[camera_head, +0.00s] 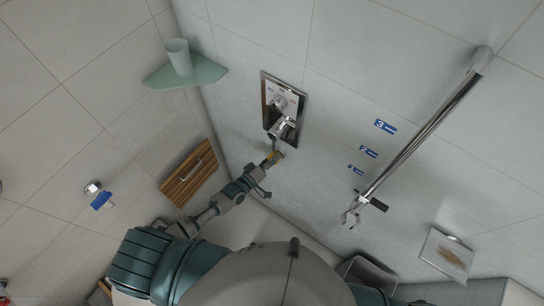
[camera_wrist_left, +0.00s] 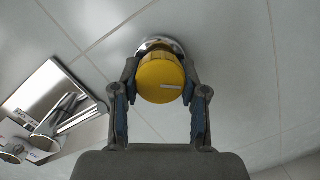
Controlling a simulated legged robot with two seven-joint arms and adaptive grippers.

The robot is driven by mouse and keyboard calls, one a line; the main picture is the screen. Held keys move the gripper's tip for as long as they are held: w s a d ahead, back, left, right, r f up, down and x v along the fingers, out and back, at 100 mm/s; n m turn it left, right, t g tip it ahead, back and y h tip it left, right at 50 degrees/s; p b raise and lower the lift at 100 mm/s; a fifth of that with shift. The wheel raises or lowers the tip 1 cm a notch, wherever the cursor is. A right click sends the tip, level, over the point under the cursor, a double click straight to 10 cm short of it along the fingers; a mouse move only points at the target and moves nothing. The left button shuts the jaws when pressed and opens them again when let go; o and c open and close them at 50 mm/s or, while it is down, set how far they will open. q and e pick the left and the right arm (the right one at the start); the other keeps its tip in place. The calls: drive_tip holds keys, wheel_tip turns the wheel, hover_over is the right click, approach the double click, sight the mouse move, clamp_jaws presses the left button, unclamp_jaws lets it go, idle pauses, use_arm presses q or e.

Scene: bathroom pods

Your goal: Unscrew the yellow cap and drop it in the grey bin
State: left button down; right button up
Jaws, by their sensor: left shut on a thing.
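The yellow cap (camera_head: 272,157) sits at a fitting on the tiled wall, below the chrome shower control. It shows large in the left wrist view (camera_wrist_left: 160,78), with a white mark on its face and a round chrome fitting (camera_wrist_left: 162,44) behind it. My left gripper (camera_head: 265,166) has a finger on each side of the cap and is shut on it, as the left wrist view shows too (camera_wrist_left: 160,84). Whether the cap is still threaded on cannot be told. A grey open box (camera_head: 365,272), possibly the grey bin, shows partly at the lower right. My right gripper is not in view.
The chrome control panel (camera_head: 283,106) stands out just above the cap. A teal corner shelf (camera_head: 205,73) holds a cup (camera_head: 179,57). A chrome rail (camera_head: 425,128) and a soap dish (camera_head: 446,256) are at right.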

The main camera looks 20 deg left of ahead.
use_arm(q)
drive_tip(key=shift+s+d+f+n+b, duration=0.1)
drive_tip(key=shift+n+b, duration=0.5)
drive_tip(key=shift+n, duration=0.5)
drive_tip(key=shift+n+b, duration=0.4)
drive_tip(key=shift+b, duration=0.15)
drive_tip(key=shift+n+h+b, duration=0.4)
drive_tip(key=shift+n+b, duration=0.55)
drive_tip(key=shift+n, duration=0.25)
drive_tip(key=c, duration=0.8)
unclamp_jaws()
drive_tip(key=shift+d, duration=0.1)
